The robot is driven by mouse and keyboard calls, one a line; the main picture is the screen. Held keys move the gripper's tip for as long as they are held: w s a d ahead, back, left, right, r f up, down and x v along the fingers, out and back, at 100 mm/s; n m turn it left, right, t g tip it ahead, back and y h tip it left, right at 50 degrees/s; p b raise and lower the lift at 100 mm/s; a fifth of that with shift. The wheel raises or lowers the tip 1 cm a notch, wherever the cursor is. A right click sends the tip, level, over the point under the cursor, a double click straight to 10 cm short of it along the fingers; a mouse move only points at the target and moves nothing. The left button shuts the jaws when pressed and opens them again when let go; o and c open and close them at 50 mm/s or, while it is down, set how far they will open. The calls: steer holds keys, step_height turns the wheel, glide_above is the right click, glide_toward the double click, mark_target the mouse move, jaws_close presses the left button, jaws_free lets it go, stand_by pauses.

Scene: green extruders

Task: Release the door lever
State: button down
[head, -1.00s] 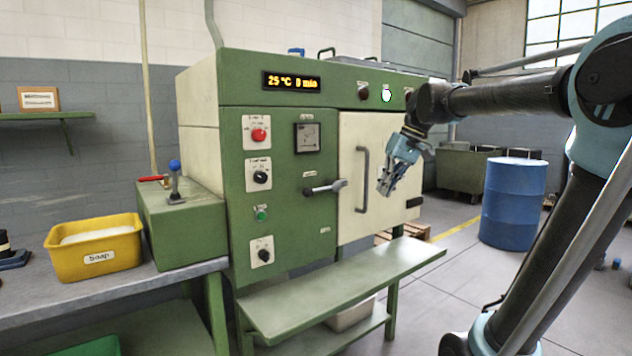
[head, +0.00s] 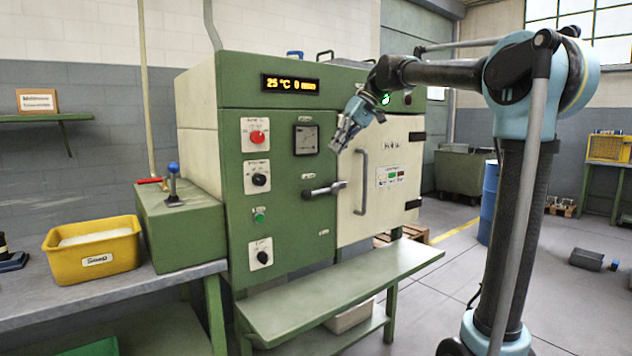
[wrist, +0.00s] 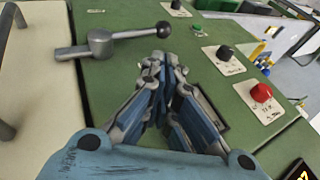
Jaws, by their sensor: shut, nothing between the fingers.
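The door lever (head: 325,189) is a grey metal handle with a dark knob on the green machine front, just left of the white door (head: 395,165). It lies roughly level, its hub end at the door's left edge. The door looks closed and has a vertical grey pull bar (head: 361,182). My gripper (head: 338,143) is shut and empty, above the lever near the door's upper left corner, and not touching the lever. In the wrist view the lever (wrist: 112,40) lies ahead and left of my shut fingertips (wrist: 158,62).
A red button (head: 258,137), a square gauge (head: 306,139) and black knobs (head: 260,180) sit on the panel left of the door. A green shelf (head: 330,290) juts out below. A yellow soap tub (head: 95,250) and a green box (head: 180,230) stand at left.

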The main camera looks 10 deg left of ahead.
mark_target(314, 192)
steer(key=x, duration=1.4)
steer(key=shift+d, duration=0.15)
